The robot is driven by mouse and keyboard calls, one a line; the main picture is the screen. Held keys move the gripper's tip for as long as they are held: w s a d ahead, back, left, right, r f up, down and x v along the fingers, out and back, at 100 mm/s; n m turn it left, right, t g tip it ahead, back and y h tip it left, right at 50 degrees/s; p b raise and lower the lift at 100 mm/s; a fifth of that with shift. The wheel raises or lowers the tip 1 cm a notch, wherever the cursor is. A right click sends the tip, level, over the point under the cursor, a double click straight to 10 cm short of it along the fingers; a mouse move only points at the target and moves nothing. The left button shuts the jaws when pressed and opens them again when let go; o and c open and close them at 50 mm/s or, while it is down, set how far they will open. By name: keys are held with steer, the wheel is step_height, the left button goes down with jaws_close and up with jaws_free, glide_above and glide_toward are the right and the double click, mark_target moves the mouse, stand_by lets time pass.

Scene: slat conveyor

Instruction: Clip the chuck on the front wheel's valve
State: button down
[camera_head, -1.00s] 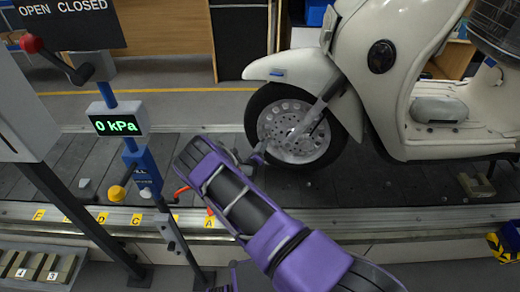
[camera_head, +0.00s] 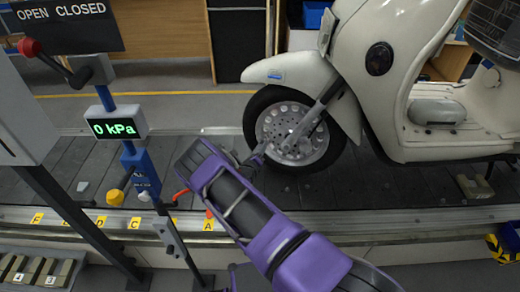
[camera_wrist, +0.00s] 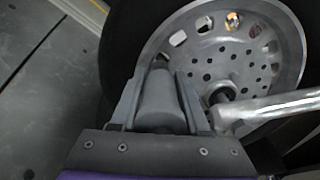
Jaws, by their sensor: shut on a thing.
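The scooter's front wheel (camera_head: 275,122), a silver perforated disc in a black tyre, stands on the slat conveyor. It fills the upper right of the wrist view (camera_wrist: 205,62). My gripper (camera_wrist: 162,88) is shut on a grey cylindrical piece, seemingly the chuck (camera_wrist: 160,105), between its two fingers. The fingers point at the left part of the wheel disc. In the head view my purple arm reaches up from the lower right and largely hides the gripper and the chuck. I cannot make out the valve, nor whether the chuck touches it.
A silver fork bar (camera_wrist: 285,106) crosses beside the hub, close to the right finger. A blue post carries a display (camera_head: 117,128) reading 0 kPa. A yellow knob (camera_head: 115,197) and a red lever (camera_head: 181,193) stand left of my arm. The slats (camera_head: 60,157) at left are mostly clear.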

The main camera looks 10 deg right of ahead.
steer(key=shift+w+d, duration=0.2)
steer(key=shift+w, duration=0.25)
steer(key=shift+c, duration=1.5)
jaws_free()
steer(key=shift+s, duration=0.1)
steer(key=p+v, duration=0.3)
steer(key=v, duration=1.4)
steer(key=shift+a, duration=0.15)
steer(key=shift+s+r, duration=0.1)
